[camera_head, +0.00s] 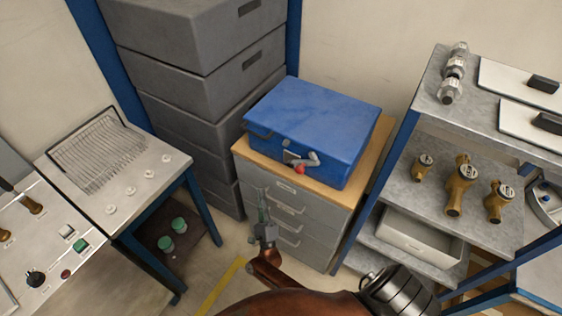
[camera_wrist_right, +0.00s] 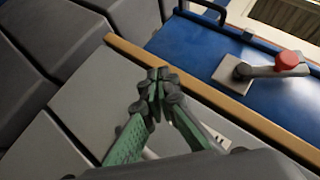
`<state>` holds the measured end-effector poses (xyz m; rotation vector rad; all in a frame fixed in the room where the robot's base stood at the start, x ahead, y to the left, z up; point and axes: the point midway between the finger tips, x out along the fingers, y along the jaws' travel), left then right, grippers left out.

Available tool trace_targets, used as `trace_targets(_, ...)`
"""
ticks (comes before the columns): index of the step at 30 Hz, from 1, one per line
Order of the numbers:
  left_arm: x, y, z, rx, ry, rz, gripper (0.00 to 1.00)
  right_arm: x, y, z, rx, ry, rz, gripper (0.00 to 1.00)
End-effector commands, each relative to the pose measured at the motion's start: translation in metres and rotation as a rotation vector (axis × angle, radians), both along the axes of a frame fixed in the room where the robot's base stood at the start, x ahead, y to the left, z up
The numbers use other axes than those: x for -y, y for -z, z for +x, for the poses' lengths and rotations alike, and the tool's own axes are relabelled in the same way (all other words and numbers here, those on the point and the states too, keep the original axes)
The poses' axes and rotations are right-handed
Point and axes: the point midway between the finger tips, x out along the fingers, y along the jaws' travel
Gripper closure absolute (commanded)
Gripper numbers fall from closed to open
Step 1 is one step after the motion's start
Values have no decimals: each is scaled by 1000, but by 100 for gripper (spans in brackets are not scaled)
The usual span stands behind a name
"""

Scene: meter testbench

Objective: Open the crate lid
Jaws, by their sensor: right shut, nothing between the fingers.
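The blue crate (camera_head: 315,115) stands on the wooden top of a grey drawer cabinet, and its lid (camera_head: 318,105) looks closed in the head view. A latch with a red knob (camera_head: 300,169) is on the crate's front; the latch also shows in the right wrist view (camera_wrist_right: 262,70), with its red tip at the right. A dark handle (camera_head: 258,131) is on the crate's front left. My right gripper (camera_head: 262,196) is shut and empty, in front of the cabinet and below the latch. Its fingertips (camera_wrist_right: 156,76) meet in the wrist view, apart from the crate. My left gripper is out of view.
The drawer cabinet (camera_head: 320,219) has a wooden edge under the crate. Grey stacked boxes (camera_head: 195,45) stand close at its left. A shelf with brass meters (camera_head: 460,185) stands at its right. A bench with a wire rack (camera_head: 98,152) is at the left.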

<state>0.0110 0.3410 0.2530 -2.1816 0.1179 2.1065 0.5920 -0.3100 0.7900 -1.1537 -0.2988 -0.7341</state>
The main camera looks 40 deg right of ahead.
Motion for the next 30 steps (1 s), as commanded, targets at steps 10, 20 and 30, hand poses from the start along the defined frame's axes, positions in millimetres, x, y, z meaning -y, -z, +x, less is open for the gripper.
trace_targets(10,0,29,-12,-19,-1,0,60,32,-77,-42,680,-11,422,100)
trace_targets(20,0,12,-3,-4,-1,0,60,64,-118,-31,704,-13,428,100)
trace_targets(30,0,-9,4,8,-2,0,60,97,-168,-17,700,-16,430,100)
